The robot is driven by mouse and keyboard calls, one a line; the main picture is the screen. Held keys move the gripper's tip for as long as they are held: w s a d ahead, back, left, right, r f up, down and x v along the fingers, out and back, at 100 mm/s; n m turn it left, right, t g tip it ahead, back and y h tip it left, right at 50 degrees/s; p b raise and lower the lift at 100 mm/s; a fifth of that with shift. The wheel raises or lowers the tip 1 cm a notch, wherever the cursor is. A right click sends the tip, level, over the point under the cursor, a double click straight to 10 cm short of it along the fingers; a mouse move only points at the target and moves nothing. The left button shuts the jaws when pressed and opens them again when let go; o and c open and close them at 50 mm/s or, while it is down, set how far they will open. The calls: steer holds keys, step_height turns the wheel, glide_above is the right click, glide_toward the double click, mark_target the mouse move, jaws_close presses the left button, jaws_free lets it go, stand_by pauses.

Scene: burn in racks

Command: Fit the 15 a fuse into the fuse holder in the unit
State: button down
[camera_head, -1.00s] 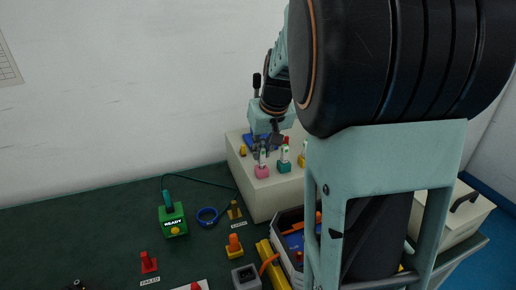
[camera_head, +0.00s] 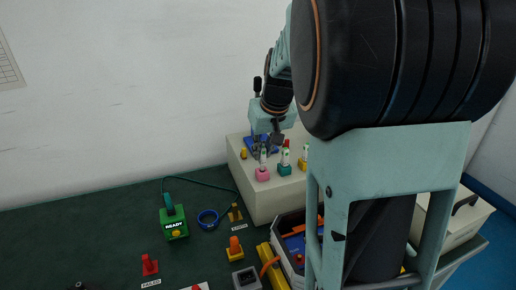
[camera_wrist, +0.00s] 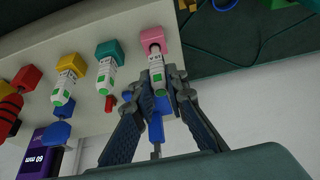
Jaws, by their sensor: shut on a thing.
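White cylinders with green markings stand in coloured blocks on a cream box. My gripper (camera_wrist: 152,88) is at the one in the pink block (camera_wrist: 152,40). Its fingers are closed around the free end of that white fuse (camera_wrist: 157,72), which still sits in the pink block. The rating print is too small to read. In the head view the pink block (camera_head: 263,174) is at the cream box's front edge, my gripper (camera_head: 264,150) above it. A blue piece (camera_wrist: 157,128) shows between my fingers; I cannot tell if they touch it. I cannot make out the unit's fuse holder.
Teal (camera_head: 284,168) and yellow (camera_head: 302,163) blocks stand close to the right on the cream box (camera_head: 262,204). A tray (camera_head: 290,220) stands in front.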

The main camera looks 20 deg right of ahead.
steer(key=shift+r+p, duration=0.75)
steer(key=shift+r, duration=0.45)
